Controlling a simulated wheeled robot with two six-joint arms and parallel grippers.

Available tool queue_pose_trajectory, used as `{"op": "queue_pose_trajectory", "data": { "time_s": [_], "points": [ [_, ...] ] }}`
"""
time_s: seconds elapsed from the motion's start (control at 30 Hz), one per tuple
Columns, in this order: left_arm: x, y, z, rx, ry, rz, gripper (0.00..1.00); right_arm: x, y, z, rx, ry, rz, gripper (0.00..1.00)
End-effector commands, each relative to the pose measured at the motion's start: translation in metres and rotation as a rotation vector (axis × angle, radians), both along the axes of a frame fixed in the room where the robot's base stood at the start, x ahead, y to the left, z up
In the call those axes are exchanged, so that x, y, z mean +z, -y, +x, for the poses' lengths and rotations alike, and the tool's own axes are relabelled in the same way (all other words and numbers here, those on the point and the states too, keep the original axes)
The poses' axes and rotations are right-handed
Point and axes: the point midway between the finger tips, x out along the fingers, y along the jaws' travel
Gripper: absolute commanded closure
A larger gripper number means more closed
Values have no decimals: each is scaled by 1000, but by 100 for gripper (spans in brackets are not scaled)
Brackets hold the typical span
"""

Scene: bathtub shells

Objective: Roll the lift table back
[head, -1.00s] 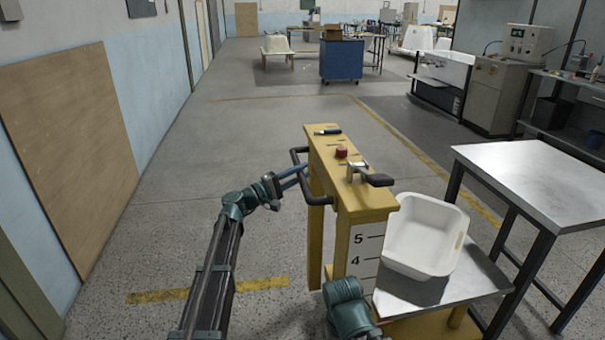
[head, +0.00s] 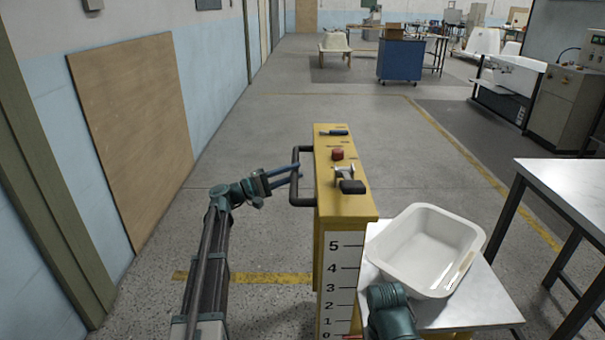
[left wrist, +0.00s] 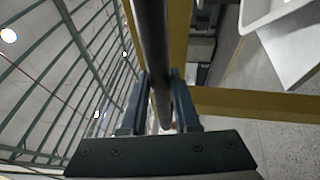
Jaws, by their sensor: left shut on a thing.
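The lift table (head: 330,235) has a yellow column with a height scale and a white platform (head: 470,307) on its right. On the column top are a red button (head: 337,154) and a lever with a black grip (head: 352,187). A black handle (head: 295,165) sticks out on the column's left side. My left gripper (head: 285,179) is shut on this handle; in the left wrist view the dark bar (left wrist: 150,35) runs between the fingers (left wrist: 160,95). A white tub shell (head: 425,250) rests on the platform. My right forearm shows low beside the column; its gripper is not visible.
A steel table (head: 570,185) stands close on the right. A wooden board (head: 135,140) leans on the left wall. The floor ahead and left of the column is clear.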

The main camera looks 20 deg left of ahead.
Motion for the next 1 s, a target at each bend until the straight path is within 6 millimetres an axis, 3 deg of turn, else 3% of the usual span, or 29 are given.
{"op": "queue_pose_trajectory", "data": {
  "time_s": [0.47, 0.5, 0.63, 1.0],
  "points": [
    [3, -11, 3, 11, 2, -10, 100, 1, 0, 0, 0, 0, 0, 62],
    [3, -11, 3, 11, 2, -10, 67, 1, 0, 0, 0, 0, 0, 62],
    [3, -10, 2, 9, 2, -8, 43, 1, 0, 0, 0, 0, 0, 62],
    [0, -11, -2, 6, 1, -5, 41, -1, 0, 0, 0, 0, 0, 62]
  ]
}}
